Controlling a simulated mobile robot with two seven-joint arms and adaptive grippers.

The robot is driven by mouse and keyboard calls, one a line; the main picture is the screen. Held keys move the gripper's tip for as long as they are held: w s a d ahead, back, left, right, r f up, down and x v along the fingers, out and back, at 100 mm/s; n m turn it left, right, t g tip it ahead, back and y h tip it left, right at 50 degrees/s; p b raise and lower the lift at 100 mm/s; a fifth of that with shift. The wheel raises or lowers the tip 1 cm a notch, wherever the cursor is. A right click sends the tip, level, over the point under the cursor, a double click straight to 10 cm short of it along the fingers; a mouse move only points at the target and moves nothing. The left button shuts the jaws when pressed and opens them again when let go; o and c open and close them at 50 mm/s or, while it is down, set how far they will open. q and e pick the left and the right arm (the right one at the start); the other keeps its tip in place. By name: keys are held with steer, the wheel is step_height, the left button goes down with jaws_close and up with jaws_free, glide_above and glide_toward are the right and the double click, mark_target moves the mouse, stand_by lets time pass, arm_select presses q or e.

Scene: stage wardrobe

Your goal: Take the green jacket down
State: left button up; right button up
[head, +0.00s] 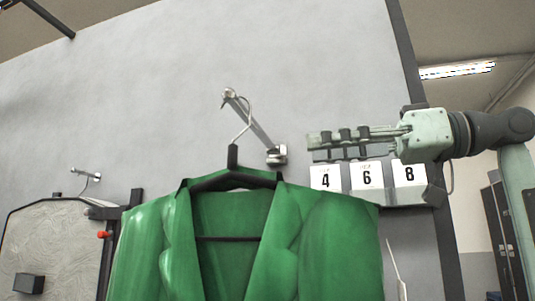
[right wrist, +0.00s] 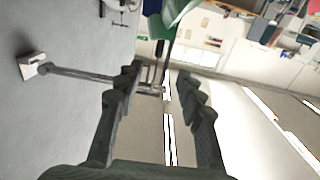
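The green jacket (head: 335,240) hangs on a black hanger (head: 233,180) in the head view. The hanger's wire hook (head: 245,125) loops over the metal wall peg (head: 252,122) near its outer end. My right gripper (head: 312,146) is to the right of the peg, pointing left, apart from the hanger in the head view. In the right wrist view my right gripper (right wrist: 155,82) is open and empty, with the peg end (right wrist: 150,90) and the hanger hook (right wrist: 168,62) showing between its fingers. Part of the jacket (right wrist: 178,14) shows beyond. My left gripper is in neither view.
White number cards (head: 367,178) reading 4, 6 and 8 are on the wall below my right gripper. Another wall peg (head: 88,175) and a pale framed panel (head: 55,240) are at the left. The wall above the peg is bare.

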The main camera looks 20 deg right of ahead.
steer(key=shift+w+a, duration=0.25)
steer(key=shift+a, duration=0.15)
steer(key=p, duration=0.1)
glide_toward(235, 170)
steer(key=w+a+r, duration=0.2)
steer(key=a, duration=0.1)
steer(key=shift+w+a+r, duration=0.2)
steer(key=shift+a, duration=0.1)
steer(key=p+x, duration=0.1)
steer(key=x, duration=0.3)
steer(key=shift+f, duration=0.1)
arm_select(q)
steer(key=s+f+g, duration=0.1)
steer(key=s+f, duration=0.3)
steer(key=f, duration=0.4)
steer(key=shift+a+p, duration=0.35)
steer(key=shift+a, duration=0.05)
arm_select(e)
steer(key=shift+x, duration=0.85)
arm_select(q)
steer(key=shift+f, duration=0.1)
arm_select(e)
jaws_close()
